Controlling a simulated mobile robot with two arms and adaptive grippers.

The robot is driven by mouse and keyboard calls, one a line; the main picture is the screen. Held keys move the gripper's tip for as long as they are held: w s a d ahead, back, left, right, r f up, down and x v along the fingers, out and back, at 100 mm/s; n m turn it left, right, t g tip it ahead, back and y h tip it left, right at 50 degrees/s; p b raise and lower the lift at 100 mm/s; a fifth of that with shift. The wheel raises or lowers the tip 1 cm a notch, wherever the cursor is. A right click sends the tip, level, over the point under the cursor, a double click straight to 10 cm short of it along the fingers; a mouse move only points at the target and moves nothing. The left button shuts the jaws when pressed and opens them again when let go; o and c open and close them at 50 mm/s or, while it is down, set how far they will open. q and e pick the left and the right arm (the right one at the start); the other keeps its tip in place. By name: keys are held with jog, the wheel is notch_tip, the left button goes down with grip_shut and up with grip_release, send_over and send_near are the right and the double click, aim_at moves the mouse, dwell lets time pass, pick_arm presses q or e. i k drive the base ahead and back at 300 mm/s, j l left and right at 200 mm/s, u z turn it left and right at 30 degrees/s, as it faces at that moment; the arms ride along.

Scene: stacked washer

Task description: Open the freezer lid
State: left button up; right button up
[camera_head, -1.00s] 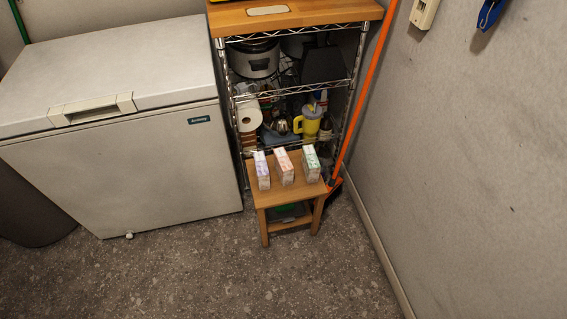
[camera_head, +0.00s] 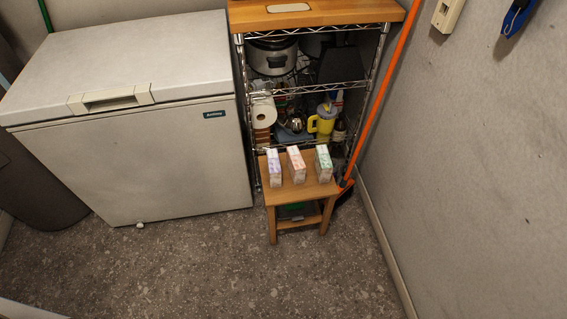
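The white chest freezer (camera_head: 135,165) stands at the left of the head view. Its lid (camera_head: 140,60) lies flat and shut on the body. A cream handle (camera_head: 110,97) sits at the middle of the lid's front edge. Neither of my grippers is in view, so I cannot see whether they are open or shut.
A small wooden stool (camera_head: 298,190) with three small boxes stands right of the freezer. Behind it is a wire shelf (camera_head: 305,88) with a wooden top. An orange pole (camera_head: 385,95) leans near the right wall (camera_head: 480,160). The floor (camera_head: 220,265) in front is clear.

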aim_at(152, 60)
jog(key=u, duration=1.3)
